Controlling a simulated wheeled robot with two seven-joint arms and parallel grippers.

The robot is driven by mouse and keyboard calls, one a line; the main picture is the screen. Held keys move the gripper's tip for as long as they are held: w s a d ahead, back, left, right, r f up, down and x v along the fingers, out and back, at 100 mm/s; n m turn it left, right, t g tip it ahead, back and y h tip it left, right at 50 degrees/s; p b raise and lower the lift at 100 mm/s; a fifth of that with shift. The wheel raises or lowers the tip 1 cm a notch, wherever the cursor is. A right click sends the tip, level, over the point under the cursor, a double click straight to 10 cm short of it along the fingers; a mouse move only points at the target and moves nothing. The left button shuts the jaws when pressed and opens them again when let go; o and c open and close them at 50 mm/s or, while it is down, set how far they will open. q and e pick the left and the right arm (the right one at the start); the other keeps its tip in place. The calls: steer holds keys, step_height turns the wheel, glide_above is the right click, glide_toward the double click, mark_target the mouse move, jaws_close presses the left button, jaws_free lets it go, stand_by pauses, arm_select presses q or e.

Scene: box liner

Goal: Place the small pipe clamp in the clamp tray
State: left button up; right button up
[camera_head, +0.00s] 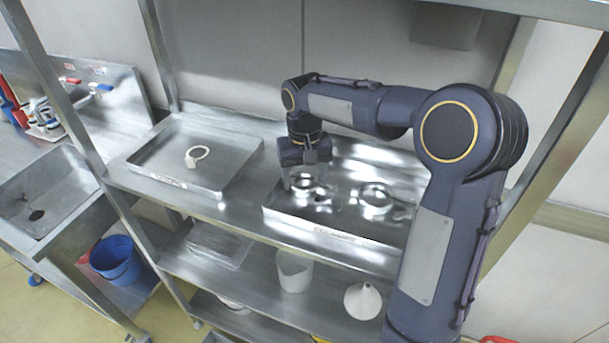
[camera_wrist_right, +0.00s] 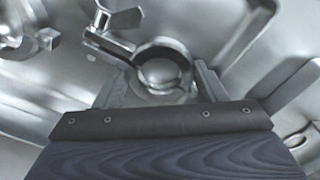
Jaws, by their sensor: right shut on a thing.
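My right gripper (camera_head: 304,179) reaches down into the right metal tray (camera_head: 325,236). It is shut on a small shiny metal pipe clamp (camera_head: 302,184), low at the tray floor. In the right wrist view the clamp's round ring (camera_wrist_right: 160,58) sits between the fingers, with its screw and wing nut end pointing to the upper left. I cannot tell whether the clamp touches the tray floor. A larger metal clamp (camera_head: 376,197) lies in the same tray, to the right. The tray labels are too small to read. My left gripper is not in view.
A white container (camera_head: 294,270) and a white funnel (camera_head: 362,300) stand on the lower shelf. A sink (camera_head: 45,195) is at the left.

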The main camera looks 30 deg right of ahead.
mark_target(304, 180)
steer(key=o, duration=0.8)
steer(key=shift+f, duration=0.1)
step_height(304, 180, up, 12)
steer(key=shift+r, duration=0.15)
stand_by(0.4)
